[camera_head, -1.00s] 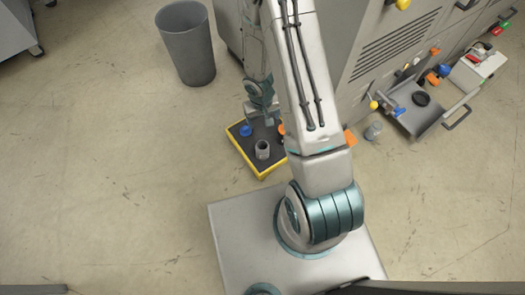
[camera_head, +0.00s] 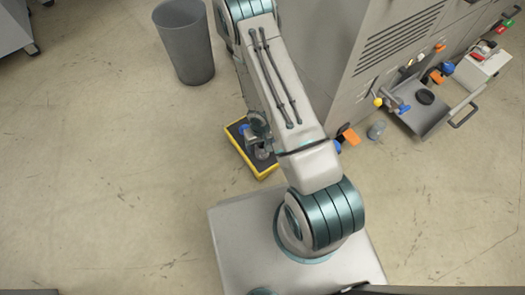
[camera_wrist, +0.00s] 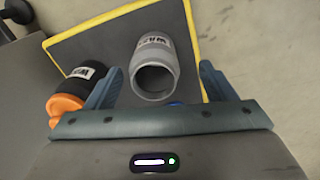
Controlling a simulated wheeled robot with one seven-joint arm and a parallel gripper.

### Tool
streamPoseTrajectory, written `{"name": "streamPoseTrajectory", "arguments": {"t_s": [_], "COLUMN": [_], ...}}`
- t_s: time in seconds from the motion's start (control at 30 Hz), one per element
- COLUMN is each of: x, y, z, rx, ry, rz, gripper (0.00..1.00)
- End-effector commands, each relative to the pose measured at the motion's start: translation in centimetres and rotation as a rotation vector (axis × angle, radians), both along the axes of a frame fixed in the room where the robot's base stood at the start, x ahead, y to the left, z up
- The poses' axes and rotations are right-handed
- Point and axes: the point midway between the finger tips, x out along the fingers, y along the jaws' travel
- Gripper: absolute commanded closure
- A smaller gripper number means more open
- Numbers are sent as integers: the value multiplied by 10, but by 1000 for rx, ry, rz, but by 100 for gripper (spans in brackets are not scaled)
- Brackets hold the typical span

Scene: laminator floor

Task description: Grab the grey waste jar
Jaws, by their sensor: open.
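The grey waste jar (camera_wrist: 154,65) lies in view between the spread fingers of my gripper (camera_wrist: 160,70) in the wrist view, its dark opening facing the camera and a white label on its side. I cannot tell if the fingers touch it. A black jar with an orange part (camera_wrist: 78,88) is just outside the left finger, very near it. A bit of something blue (camera_wrist: 178,103) shows below the grey jar, mostly hidden. In the head view my gripper (camera_head: 262,150) is low over the yellow-edged dark tray (camera_head: 240,152) and hides most of the jar.
A tall grey bin (camera_head: 184,45) stands behind the tray, to the left. A large grey machine (camera_head: 385,60) rises to the right of my arm. A small grey cup (camera_head: 376,131) and an open metal tray (camera_head: 432,112) are at its foot. The floor at left is clear.

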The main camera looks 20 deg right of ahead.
Motion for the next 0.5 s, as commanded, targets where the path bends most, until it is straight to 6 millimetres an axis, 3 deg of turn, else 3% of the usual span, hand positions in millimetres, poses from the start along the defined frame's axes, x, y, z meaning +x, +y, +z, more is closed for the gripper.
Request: {"name": "streamPoseTrajectory", "arguments": {"t_s": [0.3, 0.5], "x": [2, 3], "y": [-7, -7], "z": [-43, -50], "rx": [0, 0], "ry": [1, 0], "rz": [1, 1], "gripper": [23, 23]}}
